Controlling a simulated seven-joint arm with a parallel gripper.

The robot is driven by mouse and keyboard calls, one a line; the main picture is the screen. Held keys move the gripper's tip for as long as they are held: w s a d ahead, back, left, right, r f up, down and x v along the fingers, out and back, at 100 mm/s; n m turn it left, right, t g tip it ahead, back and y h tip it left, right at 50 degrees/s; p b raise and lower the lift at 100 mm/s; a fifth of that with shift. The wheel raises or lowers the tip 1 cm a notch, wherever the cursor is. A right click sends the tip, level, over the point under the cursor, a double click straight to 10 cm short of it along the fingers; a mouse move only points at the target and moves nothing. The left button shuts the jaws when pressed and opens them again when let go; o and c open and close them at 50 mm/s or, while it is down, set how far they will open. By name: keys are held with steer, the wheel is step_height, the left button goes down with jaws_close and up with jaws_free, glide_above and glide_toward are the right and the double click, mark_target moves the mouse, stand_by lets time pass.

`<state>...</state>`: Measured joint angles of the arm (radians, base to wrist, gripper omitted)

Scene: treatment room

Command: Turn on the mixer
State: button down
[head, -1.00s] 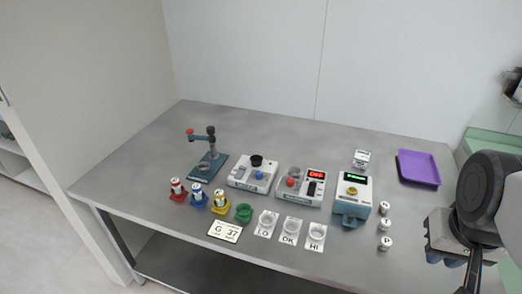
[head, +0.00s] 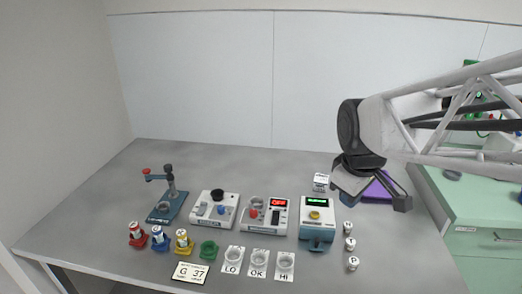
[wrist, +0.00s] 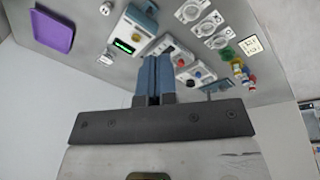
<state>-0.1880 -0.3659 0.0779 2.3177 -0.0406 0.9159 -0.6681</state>
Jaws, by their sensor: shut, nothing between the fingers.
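Two white devices stand mid-table, and I cannot tell for sure which is the mixer. The left one (head: 205,222) has a black round cup on top and a blue knob. The right one (head: 280,225) has a clear cup, a red knob, a black switch and a red display that seems to read OFF. My gripper (wrist: 153,60) is shut and empty, its blue fingers together in the wrist view. In the head view it hangs above the table's right part, right of both devices and apart from them; its fingertips are not clear there.
A teal device (head: 317,232) with a green display stands right of the white ones. A blue stand (head: 166,213) is at left. Coloured holders with cans, label cards (head: 232,266) and several small white pots line the front. A purple tray (wrist: 54,30) lies at right.

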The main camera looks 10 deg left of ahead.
steer(key=w+a+n, duration=0.7)
steer(key=w+a, duration=0.2)
steer(key=n, duration=1.9)
glide_above(203, 203)
steer(key=s, duration=0.2)
step_height(203, 203, down, 13)
steer(key=shift+g, duration=0.3)
steer(key=shift+d, duration=0.1)
steer(key=shift+f, duration=0.15)
steer(key=f, duration=0.4)
steer(key=w+f, duration=0.1)
steer(key=f, duration=0.4)
steer(key=w+f, duration=0.1)
steer(key=f, duration=0.3)
steer(key=shift+f, duration=0.25)
steer(key=shift+f, duration=0.1)
